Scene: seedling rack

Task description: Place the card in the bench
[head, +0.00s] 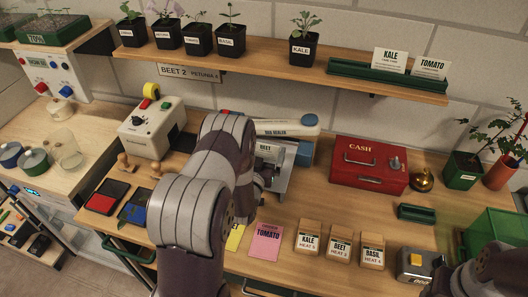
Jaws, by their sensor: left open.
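My left gripper (264,182) is open over the middle of the bench (310,192), largely hidden behind my own left arm. Just beyond it, a white card lettered BEET (266,150) shows at the grey and blue device; I cannot tell whether the fingers touch it. A pink card lettered TOMATO (266,242) lies on the bench, with a yellow card (235,237) partly hidden beside it. White KALE (390,61) and TOMATO (431,67) cards stand in a green holder on the shelf. My right arm shows at the lower right corner; its gripper is not visible.
A red cash box (369,165), a brass bell (422,180) and several seed packets (340,245) stand to the right. Potted seedlings line the shelf (270,62) above. Bench between cash box and packets is clear.

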